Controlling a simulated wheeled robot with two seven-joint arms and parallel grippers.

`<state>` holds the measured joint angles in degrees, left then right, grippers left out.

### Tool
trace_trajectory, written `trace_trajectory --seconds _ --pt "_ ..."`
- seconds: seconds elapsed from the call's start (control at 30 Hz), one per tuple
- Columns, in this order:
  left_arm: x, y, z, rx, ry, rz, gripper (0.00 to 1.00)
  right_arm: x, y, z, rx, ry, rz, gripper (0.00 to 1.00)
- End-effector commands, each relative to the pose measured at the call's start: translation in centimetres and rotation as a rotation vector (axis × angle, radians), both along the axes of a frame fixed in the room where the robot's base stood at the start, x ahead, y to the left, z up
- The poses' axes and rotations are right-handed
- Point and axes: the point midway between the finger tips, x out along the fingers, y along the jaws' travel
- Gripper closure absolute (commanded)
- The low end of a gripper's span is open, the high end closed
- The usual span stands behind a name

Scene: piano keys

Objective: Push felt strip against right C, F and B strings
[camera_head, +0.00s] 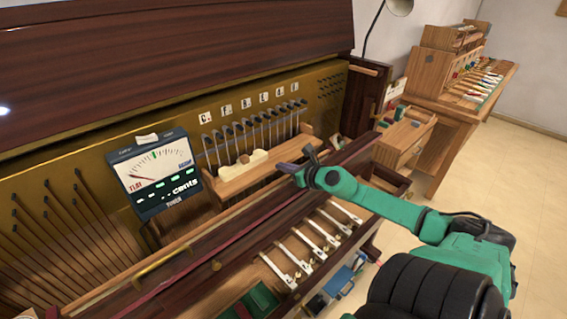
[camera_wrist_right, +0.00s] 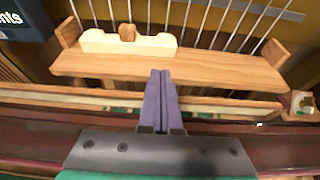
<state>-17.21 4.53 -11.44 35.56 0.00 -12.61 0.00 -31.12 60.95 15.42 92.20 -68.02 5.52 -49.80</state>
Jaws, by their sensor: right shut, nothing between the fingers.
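A cream strip with a wooden knob, apparently the felt strip (camera_head: 243,166), rests at the left part of a wooden ledge (camera_head: 262,172) in front of the strings (camera_head: 255,138). Small letter labels stand above the strings. In the right wrist view the strip (camera_wrist_right: 95,41) lies near the back of the ledge (camera_wrist_right: 215,68), close to the strings (camera_wrist_right: 190,15); contact cannot be told. My right gripper (camera_head: 287,168) is shut and empty. Its purple fingertips (camera_wrist_right: 161,74) point at the ledge's front edge, to the right of and nearer than the strip, apart from it. My left gripper is not in view.
A tuner (camera_head: 158,172) with a needle dial stands left of the ledge. A dark red rail (camera_head: 200,268) and a row of metal levers (camera_head: 318,238) lie in front. Wooden end blocks (camera_wrist_right: 274,54) bound the ledge. A workbench (camera_head: 455,100) stands at the back right.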

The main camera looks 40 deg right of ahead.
Motion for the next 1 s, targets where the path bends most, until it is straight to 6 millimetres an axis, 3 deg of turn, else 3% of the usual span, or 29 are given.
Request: trace_trajectory --seconds 0.17,0.27,0.4,0.53,0.6,0.67,1.0 --pt "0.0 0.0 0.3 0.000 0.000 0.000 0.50 0.0 0.1 0.1 0.002 -0.004 -0.002 1.00" --pt "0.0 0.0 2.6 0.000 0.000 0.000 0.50 -0.1 0.8 1.3 0.008 -0.029 -0.014 1.00" --pt "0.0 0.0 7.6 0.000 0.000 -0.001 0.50 0.1 4.3 2.3 0.020 -0.055 -0.045 1.00" --pt "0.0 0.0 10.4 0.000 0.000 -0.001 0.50 1.0 9.4 1.7 0.018 -0.025 -0.029 1.00" --pt "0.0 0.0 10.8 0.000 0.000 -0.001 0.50 1.3 11.4 1.2 0.015 -0.008 -0.011 1.00" --pt "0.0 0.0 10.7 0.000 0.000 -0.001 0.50 1.4 12.1 0.8 0.010 -0.002 -0.002 1.00" --pt "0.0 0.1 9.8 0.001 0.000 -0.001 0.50 2.2 12.1 -0.1 0.002 0.000 0.000 1.00"
